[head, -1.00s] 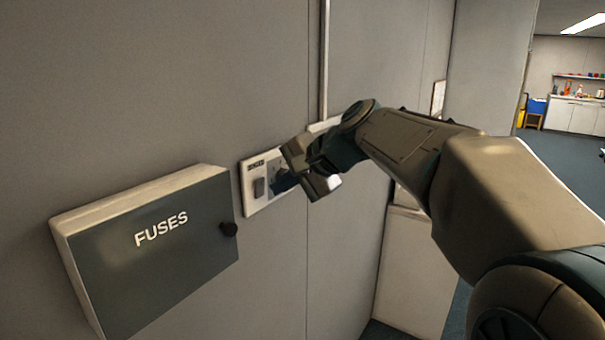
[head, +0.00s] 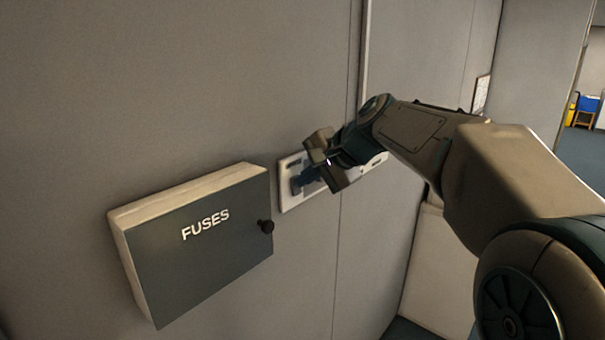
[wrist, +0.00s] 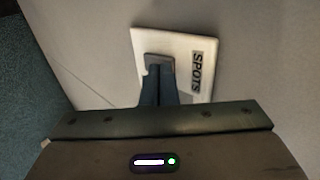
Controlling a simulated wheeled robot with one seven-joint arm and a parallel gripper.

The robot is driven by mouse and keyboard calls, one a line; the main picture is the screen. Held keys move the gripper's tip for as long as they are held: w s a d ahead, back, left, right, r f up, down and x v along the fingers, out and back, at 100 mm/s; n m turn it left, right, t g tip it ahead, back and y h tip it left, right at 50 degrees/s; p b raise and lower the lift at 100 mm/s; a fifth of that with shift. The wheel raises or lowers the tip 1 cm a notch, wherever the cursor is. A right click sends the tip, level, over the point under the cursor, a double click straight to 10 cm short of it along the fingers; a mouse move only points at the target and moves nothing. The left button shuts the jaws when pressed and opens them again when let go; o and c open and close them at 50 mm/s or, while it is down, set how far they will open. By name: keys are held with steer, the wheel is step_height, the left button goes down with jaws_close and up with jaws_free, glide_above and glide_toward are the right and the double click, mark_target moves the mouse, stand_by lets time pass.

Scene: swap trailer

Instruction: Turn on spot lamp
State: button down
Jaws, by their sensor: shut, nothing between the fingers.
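A white switch plate (head: 289,201) is on the grey wall, to the right of the fuse box. In the wrist view the plate (wrist: 194,84) carries a dark label reading SPOTS and a grey rocker switch (wrist: 158,60). My gripper (head: 297,186) is shut and empty, its fingers pointing at the switch. In the wrist view the closed fingers (wrist: 157,75) cover the lower part of the rocker and seem to be at or very near its face. Whether they touch, and which way the rocker is tilted, I cannot tell. The lamp itself is not in view.
A grey fuse box (head: 200,250) marked FUSES, with a dark knob (head: 266,226), sticks out from the wall just left of the plate. Another white plate (head: 376,161) shows partly behind my wrist. The wall above is clear.

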steer(key=shift+d+r+p, duration=0.1)
steer(key=shift+r+p, duration=0.55)
steer(key=shift+r, duration=0.15)
steer(key=shift+d, duration=0.1)
steer(key=b+v, duration=0.1)
steer(key=v, duration=1.2)
steer(key=shift+b, duration=0.35)
steer(key=shift+s, duration=0.1)
